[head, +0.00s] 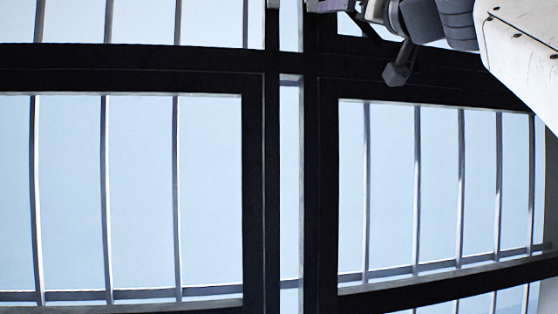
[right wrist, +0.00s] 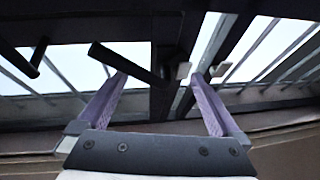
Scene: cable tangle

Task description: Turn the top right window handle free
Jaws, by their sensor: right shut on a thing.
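My right gripper (head: 328,5) is at the top edge of the head view, beside the dark window frame and partly cut off. A second dark handle (right wrist: 38,57) shows farther left, apart from the gripper. My left gripper is in neither view.
Dark window frames (head: 258,180) with a central upright and crossbars fill the head view. Pale vertical bars (head: 417,190) stand behind the panes against light blue sky. My right arm covers the upper right corner. The space before the left panes looks clear.

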